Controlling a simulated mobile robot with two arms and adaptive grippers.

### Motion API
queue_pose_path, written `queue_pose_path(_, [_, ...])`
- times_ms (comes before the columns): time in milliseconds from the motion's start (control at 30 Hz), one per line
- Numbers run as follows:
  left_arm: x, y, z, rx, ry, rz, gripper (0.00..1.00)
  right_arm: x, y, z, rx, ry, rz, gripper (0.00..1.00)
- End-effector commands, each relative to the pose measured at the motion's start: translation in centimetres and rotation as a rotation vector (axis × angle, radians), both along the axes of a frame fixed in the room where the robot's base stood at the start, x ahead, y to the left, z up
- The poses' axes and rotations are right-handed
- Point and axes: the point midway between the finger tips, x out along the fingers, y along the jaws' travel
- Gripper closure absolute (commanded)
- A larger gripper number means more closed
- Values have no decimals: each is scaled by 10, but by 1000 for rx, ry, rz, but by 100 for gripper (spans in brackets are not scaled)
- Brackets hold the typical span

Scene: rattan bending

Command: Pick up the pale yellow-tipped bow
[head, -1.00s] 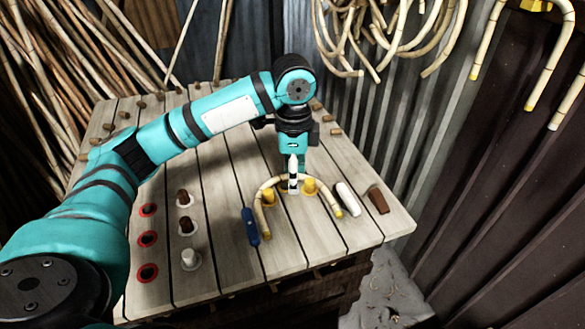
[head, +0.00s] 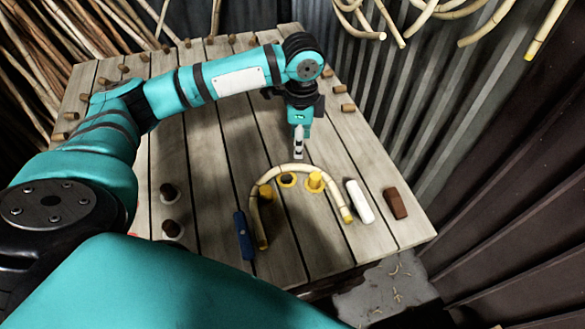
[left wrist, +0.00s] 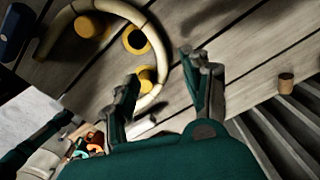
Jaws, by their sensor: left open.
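The pale rattan bow (head: 297,168) with yellow tips lies on the slatted table as an arch, its open ends toward me. It curves around the yellow pegs (head: 315,182), and a yellow ring (head: 287,181) with a dark centre sits between them. My left gripper (head: 298,150) points down near the top of the arch, apart from the pegs. In the left wrist view its two fingers (left wrist: 165,92) are spread and empty, and the bow (left wrist: 158,50) passes beyond them. My right gripper is not in view.
A blue tool (head: 243,236) lies left of the bow. A white block (head: 359,201) and a brown block (head: 396,203) lie to its right. Small wooden pegs line the far table edges. Corrugated walls stand behind and right.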

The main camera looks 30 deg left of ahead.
Motion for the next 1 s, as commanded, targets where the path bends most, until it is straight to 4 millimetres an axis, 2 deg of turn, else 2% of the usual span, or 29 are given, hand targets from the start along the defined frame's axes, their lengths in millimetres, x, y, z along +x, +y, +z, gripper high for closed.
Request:
queue_pose_path(100, [-1,0,-22,0,2,1,52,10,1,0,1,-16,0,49])
queue_pose_path(300, [0,0,-38,0,0,1,52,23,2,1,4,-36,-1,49])
queue_pose_path(433, [-2,2,-49,1,3,0,52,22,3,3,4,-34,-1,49])
queue_pose_path(700, [-5,3,-86,1,0,0,52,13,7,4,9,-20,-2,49])
queue_pose_path(1000, [-4,3,-90,0,-2,0,53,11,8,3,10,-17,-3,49])
